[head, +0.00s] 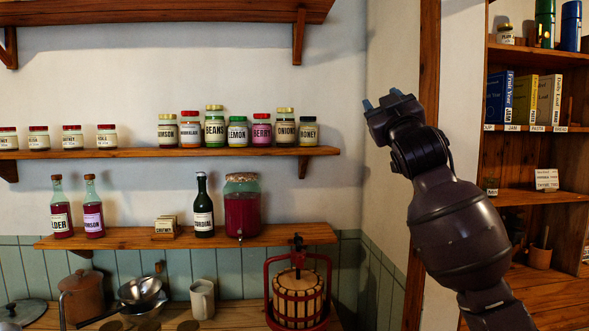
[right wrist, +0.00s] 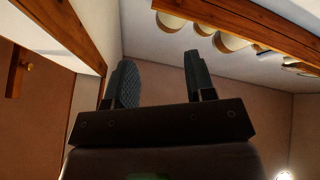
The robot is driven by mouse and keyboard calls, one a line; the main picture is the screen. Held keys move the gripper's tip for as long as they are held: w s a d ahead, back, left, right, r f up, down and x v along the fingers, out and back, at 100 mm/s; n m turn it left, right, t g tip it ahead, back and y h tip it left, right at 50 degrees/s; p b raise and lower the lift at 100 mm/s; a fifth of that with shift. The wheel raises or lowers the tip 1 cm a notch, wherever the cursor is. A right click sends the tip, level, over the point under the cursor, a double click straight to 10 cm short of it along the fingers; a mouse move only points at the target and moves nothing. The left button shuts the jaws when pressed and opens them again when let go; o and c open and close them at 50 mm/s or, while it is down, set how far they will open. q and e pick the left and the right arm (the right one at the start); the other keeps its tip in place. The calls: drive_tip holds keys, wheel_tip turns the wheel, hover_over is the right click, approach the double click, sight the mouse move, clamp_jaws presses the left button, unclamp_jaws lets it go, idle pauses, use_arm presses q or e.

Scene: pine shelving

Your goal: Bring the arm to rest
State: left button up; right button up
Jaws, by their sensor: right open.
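My right arm comes in from the lower right in the head view. Its gripper (head: 382,102) is raised in front of the pale wall, beside the wooden post. In the right wrist view the gripper (right wrist: 158,80) shows two dark fingers standing well apart, with nothing between them. It is open and empty and touches nothing that I can see. My left gripper is in neither view.
A shelf (head: 170,152) with a row of jars is left of my right gripper. Below it a shelf (head: 290,235) bears bottles and a large jar. A fruit press (head: 298,297) stands lower. A bookcase (head: 550,55) is at right.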

drive_tip(key=s+d+f+m+g, duration=0.1)
drive_tip(key=s+f+g, duration=0.15)
drive_tip(key=f, duration=1.15)
drive_tip(key=s+d+f+g, duration=0.1)
drive_tip(key=s+d+f, duration=0.15)
drive_tip(key=f, duration=1.25)
drive_tip(key=s+d+f+m+g, duration=0.1)
drive_tip(key=s+f, duration=0.2)
drive_tip(key=f, duration=1.1)
drive_tip(key=s+d+f+m+g+h, duration=0.1)
drive_tip(key=s+f+g, duration=0.3)
drive_tip(key=s+f, duration=1.1)
drive_tip(key=s+d+f+m+g+h+b, duration=0.1)
drive_tip(key=s+d+f+m+g+h, duration=0.1)
drive_tip(key=s+f, duration=1.3)
wheel_tip(320, 180, down, 2)
drive_tip(key=d+m+g, duration=0.1)
drive_tip(key=d+g, duration=0.1)
drive_tip(key=shift+s+d, duration=0.3)
drive_tip(key=shift+s, duration=0.05)
drive_tip(key=shift+f, duration=0.1)
drive_tip(key=shift+c, duration=0.2)
drive_tip(key=shift+c, duration=0.5)
